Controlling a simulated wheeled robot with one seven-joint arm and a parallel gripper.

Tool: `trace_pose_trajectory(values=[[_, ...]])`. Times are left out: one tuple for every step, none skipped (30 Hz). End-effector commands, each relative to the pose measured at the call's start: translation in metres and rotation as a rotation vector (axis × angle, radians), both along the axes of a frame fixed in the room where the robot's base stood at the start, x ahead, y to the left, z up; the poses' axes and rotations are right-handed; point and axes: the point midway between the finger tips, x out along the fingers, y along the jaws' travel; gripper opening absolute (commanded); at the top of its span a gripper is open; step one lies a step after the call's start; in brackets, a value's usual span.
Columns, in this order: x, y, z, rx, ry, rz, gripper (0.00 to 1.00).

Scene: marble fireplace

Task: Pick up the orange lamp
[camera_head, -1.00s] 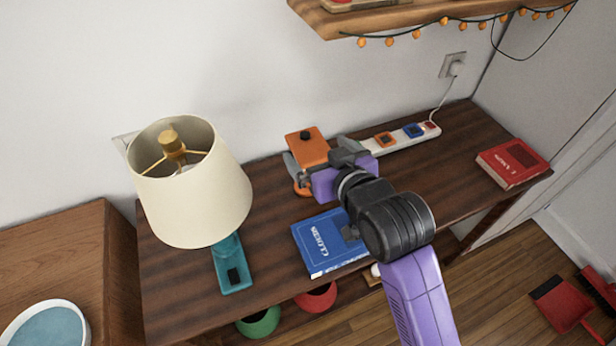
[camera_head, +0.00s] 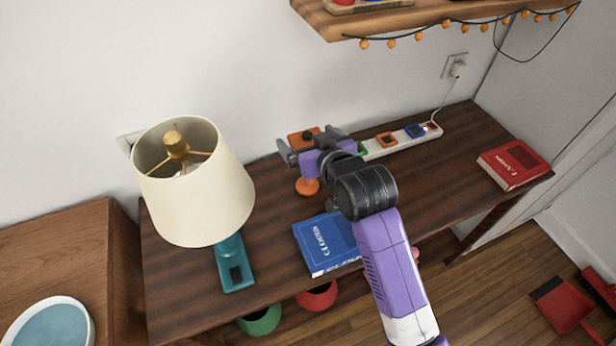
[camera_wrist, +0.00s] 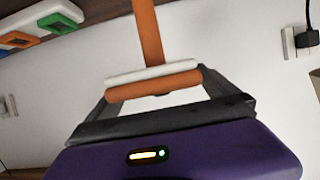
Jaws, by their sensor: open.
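The orange lamp stands upright on the dark wooden table, near the wall. In the head view its round base (camera_head: 307,187) shows below my gripper (camera_head: 311,144), and part of its orange head (camera_head: 297,137) shows behind the fingers. My gripper is open at the height of the lamp head, with one finger on each side. In the wrist view the lamp's orange stem (camera_wrist: 148,30) and its orange and white head (camera_wrist: 153,88) show between the open fingers of my gripper (camera_wrist: 165,105). I cannot tell whether the fingers touch the lamp.
A large cream-shaded lamp (camera_head: 200,195) with a teal base stands left. A blue book (camera_head: 322,243) lies in front, a red book (camera_head: 512,163) at right. A power strip (camera_head: 400,140) lies behind. A wooden shelf (camera_head: 390,18) with string lights hangs above.

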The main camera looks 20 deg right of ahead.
Motion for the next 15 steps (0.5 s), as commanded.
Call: trace_pose_trajectory(values=[[-0.0001, 0.0001, 0.0000, 0.000, 0.000, 0.000, 0.98], [-0.0002, 0.0001, 0.0000, 0.000, 0.000, 0.000, 0.98], [-0.0002, 0.0001, 0.0000, 0.000, 0.000, 0.000, 0.96], [-0.0002, 0.0001, 0.0000, 0.000, 0.000, 0.000, 0.90], [-0.0003, 0.0001, 0.0000, 0.000, 0.000, 0.000, 0.84], [-0.0003, 0.0001, 0.0000, 0.000, 0.000, 0.000, 0.77], [-0.0003, 0.0001, 0.0000, 0.000, 0.000, 0.000, 0.71], [-0.0003, 0.0002, 0.0000, 0.000, 0.000, 0.000, 0.65], [-0.0004, 0.0001, 0.0001, 0.000, 0.000, 0.000, 0.57], [-0.0004, 0.0001, 0.0001, 0.000, 0.000, 0.000, 0.51], [-0.0004, 0.0002, 0.0001, 0.000, 0.000, 0.000, 0.45], [-0.0004, 0.0002, 0.0001, 0.000, 0.000, 0.000, 0.37], [-0.0004, 0.0002, 0.0001, 0.000, 0.000, 0.000, 0.31], [-0.0004, 0.0002, 0.0001, 0.000, 0.000, 0.000, 0.26], [-0.0004, 0.0002, 0.0001, 0.000, 0.000, 0.000, 0.18]])
